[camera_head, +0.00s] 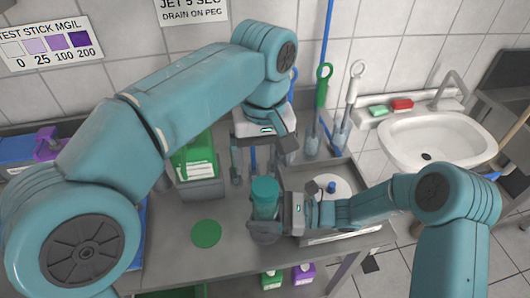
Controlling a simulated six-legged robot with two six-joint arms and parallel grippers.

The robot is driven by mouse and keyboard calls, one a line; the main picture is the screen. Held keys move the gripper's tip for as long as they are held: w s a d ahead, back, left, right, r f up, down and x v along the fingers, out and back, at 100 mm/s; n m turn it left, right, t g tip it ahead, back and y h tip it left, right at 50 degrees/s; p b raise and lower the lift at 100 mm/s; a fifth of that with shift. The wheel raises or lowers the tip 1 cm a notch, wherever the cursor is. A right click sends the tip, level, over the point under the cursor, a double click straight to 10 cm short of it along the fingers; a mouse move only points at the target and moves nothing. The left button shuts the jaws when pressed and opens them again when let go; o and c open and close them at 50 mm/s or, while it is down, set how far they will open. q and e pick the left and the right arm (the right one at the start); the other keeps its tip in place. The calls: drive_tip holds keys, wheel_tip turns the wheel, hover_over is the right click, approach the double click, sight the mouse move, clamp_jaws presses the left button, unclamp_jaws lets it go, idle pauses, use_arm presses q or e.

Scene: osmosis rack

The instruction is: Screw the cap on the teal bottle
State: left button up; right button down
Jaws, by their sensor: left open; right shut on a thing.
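The teal bottle (265,211) stands upright over the grey counter near the middle of the head view. A wider teal cap (265,188) sits at its top; whether it is fully seated cannot be told. My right gripper (275,217) comes in from the right and is shut on the bottle's body, hiding part of its right side. My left gripper (263,162) is above the cap, pointing down, with its fingers spread and nothing between them. It looks apart from the cap.
A green disc (206,234) lies on the counter (180,260). A green box (194,163) stands behind it, left of the bottle. A metal tray (350,180) is at the right, partly behind my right arm. Brushes (321,95) hang behind; a white sink (435,140) is far right.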

sight(265, 186)
use_arm(q)
drive_tip(key=shift+d+r, duration=0.15)
drive_tip(key=shift+r, duration=0.2)
drive_tip(key=shift+f, duration=4.05)
drive_tip(key=shift+c, duration=0.3)
drive_tip(key=c, duration=1.1)
drive_tip(key=shift+o, duration=0.2)
